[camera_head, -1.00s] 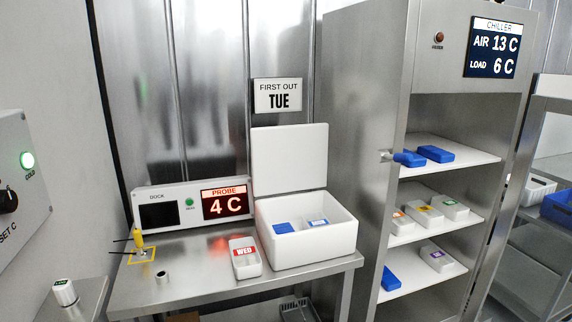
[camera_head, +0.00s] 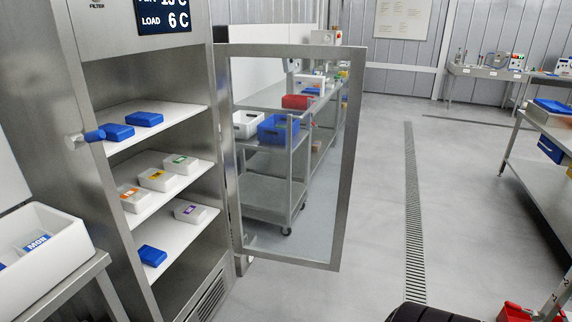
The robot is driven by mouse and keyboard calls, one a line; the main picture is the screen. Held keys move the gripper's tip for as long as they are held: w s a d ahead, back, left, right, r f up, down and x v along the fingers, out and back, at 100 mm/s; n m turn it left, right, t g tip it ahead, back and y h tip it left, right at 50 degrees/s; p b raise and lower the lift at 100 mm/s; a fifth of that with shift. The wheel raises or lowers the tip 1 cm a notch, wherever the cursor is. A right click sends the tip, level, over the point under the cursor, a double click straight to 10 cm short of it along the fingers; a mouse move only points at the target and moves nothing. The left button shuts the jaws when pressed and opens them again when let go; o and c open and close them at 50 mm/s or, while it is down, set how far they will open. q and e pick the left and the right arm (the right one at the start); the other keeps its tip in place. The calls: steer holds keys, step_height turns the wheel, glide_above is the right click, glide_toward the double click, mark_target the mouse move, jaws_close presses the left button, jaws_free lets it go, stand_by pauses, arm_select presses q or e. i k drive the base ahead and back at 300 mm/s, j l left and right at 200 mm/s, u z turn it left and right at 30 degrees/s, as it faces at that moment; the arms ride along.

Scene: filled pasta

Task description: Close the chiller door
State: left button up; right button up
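The chiller (camera_head: 50,75) stands at the left with its front open, showing three shelves. Its door (camera_head: 345,160) is a steel frame around a clear pane. The door hangs from the chiller's right side and is swung wide open, standing out to the right. A cart and bench show through the pane. I cannot make out a handle on the door. Neither of my grippers is in view.
Blue packs (camera_head: 144,119) and white labelled tubs (camera_head: 157,180) sit on the shelves. A wheeled cart (camera_head: 262,195) stands behind the door. Open floor (camera_head: 375,220) lies right of the door.

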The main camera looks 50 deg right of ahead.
mark_target(356, 55)
steer(key=l+u, duration=0.15)
steer(key=l, duration=0.6)
steer(key=l+u, duration=0.1)
steer(key=l, duration=0.65)
steer(key=l+u, duration=0.15)
steer(key=l, duration=0.6)
steer(key=l+u, duration=0.1)
steer(key=l, duration=0.65)
steer(key=k+l+u, duration=0.15)
steer(key=l, duration=0.55)
steer(key=k+l+u, duration=0.1)
steer(key=l, duration=0.65)
steer(key=k+l+u, duration=0.15)
steer(key=l, duration=0.55)
steer(key=k+l+u, duration=0.1)
steer(key=k+l, duration=0.15)
steer(key=l, duration=0.45)
